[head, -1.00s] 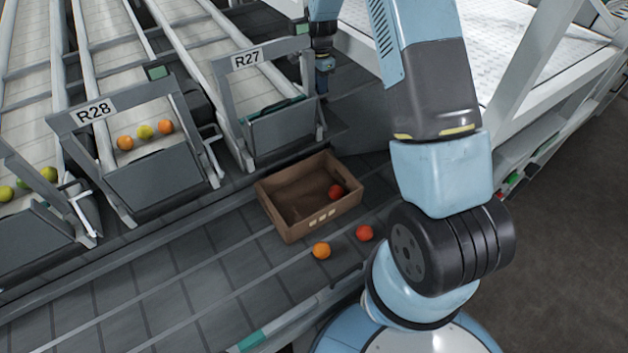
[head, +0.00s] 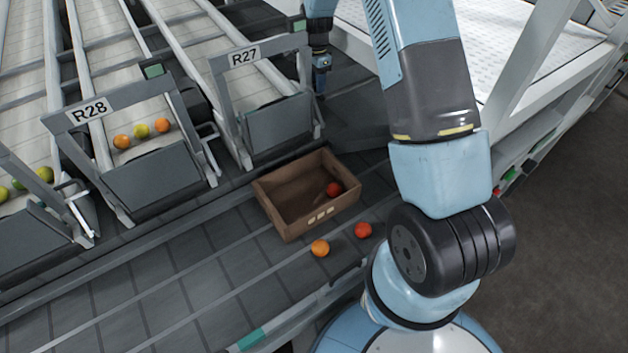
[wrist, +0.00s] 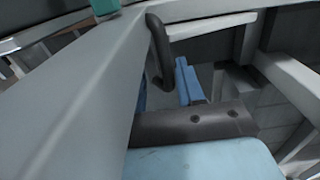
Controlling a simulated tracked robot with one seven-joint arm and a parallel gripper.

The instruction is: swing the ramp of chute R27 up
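Chute R27 (head: 245,57) stands at top centre in the head view. Its grey ramp panel (head: 283,127) is tilted up steeply across the chute's lower end. My gripper (head: 321,88) is at the right side of the R27 frame, partly behind it. In the wrist view my blue fingers (wrist: 168,88) are a little apart, the left one mostly hidden behind a grey beam. A dark bent handle (wrist: 158,50) reaches down by the fingertips. I cannot tell whether the fingers clamp it.
Chute R28 (head: 88,110), to the left, holds several fruits behind its raised panel. A brown crate (head: 270,205) with a red tomato sits below R27. An orange (head: 320,248) and a red tomato (head: 363,230) lie beside it on the belt.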

